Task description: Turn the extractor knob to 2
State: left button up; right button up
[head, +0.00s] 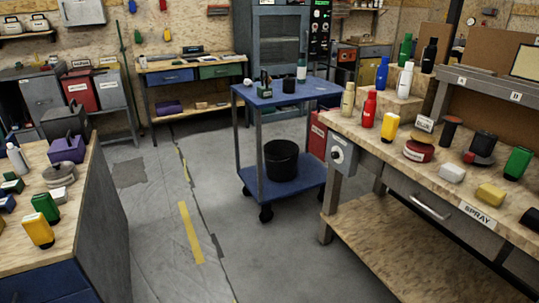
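A grey box with a round knob (337,154) is fixed to the left end of the right-hand workbench, below its top. It is small in the head view, so I cannot read its marks or which number the knob points to. No label naming it as the extractor knob is legible. Neither of my grippers shows in this view.
The right-hand workbench (402,155) holds several bottles and tins, with a SPRAY label on its front. A blue trolley (309,88) with a black bucket (282,158) stands mid-floor. A bench (92,225) stands at left. The floor (160,215) between is clear.

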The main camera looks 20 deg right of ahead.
aim_at(335, 155)
jog(key=u, duration=0.05)
jog(key=i, duration=3.65)
jog(key=z, duration=2.4)
